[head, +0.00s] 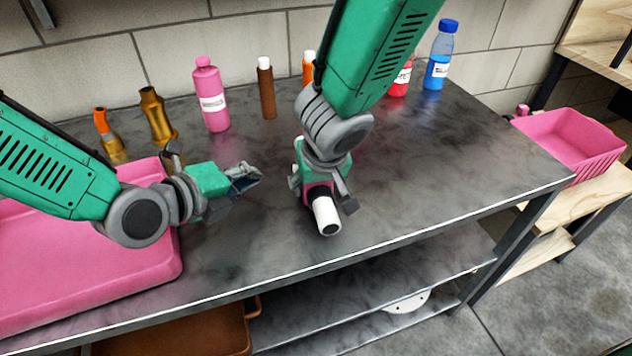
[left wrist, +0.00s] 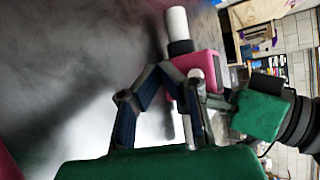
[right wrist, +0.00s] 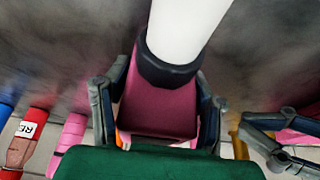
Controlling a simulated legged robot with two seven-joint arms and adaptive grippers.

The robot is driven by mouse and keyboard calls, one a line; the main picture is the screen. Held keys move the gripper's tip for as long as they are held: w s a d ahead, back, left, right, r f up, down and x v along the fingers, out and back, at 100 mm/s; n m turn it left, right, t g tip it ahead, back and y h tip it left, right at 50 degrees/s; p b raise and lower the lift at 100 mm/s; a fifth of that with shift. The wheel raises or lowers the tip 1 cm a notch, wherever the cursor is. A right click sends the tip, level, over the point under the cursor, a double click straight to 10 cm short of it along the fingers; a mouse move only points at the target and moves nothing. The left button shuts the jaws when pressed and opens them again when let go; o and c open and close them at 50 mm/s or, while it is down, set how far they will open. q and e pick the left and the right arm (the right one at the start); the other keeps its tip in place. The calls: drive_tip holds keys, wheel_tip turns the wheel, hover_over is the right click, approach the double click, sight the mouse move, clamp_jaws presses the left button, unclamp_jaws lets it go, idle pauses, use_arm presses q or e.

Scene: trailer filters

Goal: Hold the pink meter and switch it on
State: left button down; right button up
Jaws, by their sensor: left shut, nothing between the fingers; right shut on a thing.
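The pink meter (head: 319,191) has a pink body, a dark collar and a white cylindrical end. My right gripper (head: 322,188) is shut on it, above the middle of the metal bench. In the right wrist view the pink body (right wrist: 158,108) sits between both fingers, with the white cylinder (right wrist: 187,28) pointing away. My left gripper (head: 250,178) is shut and empty, left of the meter and apart from it. The left wrist view shows the meter (left wrist: 200,67) just beyond the left fingers. I cannot make out a switch on the meter.
On the metal bench (head: 420,170), a large pink tray (head: 150,262) lies left. Along the back stand a pink bottle (head: 211,95), a brown tube (head: 266,90), brown-gold bottles and a blue bottle (head: 437,62). A pink basket (head: 570,145) is at right. The bench's right part is clear.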

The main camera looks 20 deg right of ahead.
use_arm(q)
drive_tip(key=shift+s+d, duration=0.15)
drive_tip(key=shift+d, duration=2.2)
use_arm(e)
drive_tip(key=shift+s+f, duration=0.25)
use_arm(q)
drive_tip(key=shift+d, duration=0.45)
drive_tip(key=shift+s+d, duration=0.1)
drive_tip(key=shift+d, duration=0.05)
drive_tip(key=shift+a, duration=0.6)
drive_tip(key=shift+w+a, duration=0.15)
drive_tip(key=shift+a, duration=1.35)
drive_tip(key=shift+w+a, duration=0.15)
drive_tip(key=shift+a, duration=1.35)
